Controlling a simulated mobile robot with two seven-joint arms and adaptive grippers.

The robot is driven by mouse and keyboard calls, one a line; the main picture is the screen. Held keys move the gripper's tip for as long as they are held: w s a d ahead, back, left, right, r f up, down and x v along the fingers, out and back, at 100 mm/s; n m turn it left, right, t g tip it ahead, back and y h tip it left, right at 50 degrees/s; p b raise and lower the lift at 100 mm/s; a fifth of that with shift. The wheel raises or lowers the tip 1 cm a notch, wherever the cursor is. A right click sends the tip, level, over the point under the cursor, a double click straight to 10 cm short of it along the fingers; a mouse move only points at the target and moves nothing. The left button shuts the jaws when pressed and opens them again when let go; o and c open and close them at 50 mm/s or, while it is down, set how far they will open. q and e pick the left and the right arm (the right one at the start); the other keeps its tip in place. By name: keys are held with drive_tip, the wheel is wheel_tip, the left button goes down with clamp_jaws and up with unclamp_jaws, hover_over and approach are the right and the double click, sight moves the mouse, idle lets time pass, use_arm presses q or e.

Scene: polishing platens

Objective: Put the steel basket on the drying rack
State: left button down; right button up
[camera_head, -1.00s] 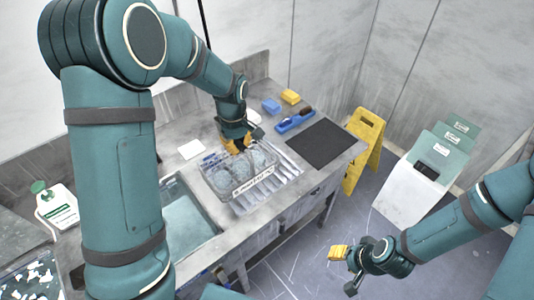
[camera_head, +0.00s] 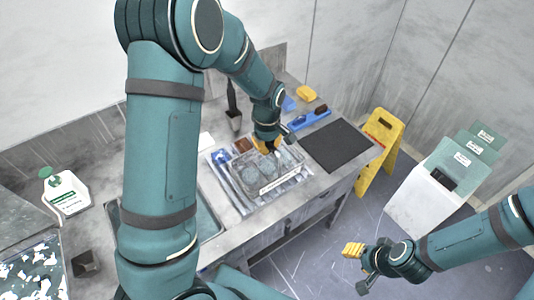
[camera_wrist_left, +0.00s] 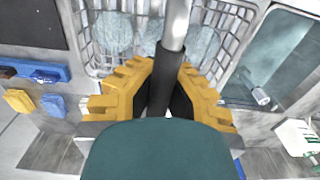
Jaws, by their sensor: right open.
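The steel basket (camera_head: 268,180) is a wire basket with round grey discs inside and a pale label on its front. It is over the drying rack (camera_head: 232,194), whose pale slats show to its left and front; I cannot tell whether it touches them. My left gripper (camera_head: 267,147) is above the basket. In the left wrist view, its yellow fingers (camera_wrist_left: 166,98) close around the dark grip of the basket's handle (camera_wrist_left: 178,22). My right gripper (camera_head: 357,268) is open and empty, low over the floor at the right.
A sink (camera_head: 207,222) lies left of the rack. A black mat (camera_head: 340,145), a blue tray (camera_head: 308,120) and a yellow sponge (camera_head: 306,93) are on the bench to the right. A yellow floor sign (camera_head: 382,150) and a white bin (camera_head: 425,205) stand beyond the bench end.

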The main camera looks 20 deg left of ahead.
use_arm(q)
drive_tip(key=shift+w+f, duration=0.1)
drive_tip(key=shift+f, duration=1.55)
drive_tip(key=shift+f, duration=0.15)
drive_tip(key=c, duration=1.1)
unclamp_jaws()
drive_tip(key=shift+c, duration=0.2)
drive_tip(key=shift+r, duration=0.25)
wheel_tip(320, 180, up, 12)
drive_tip(key=shift+f, duration=0.1)
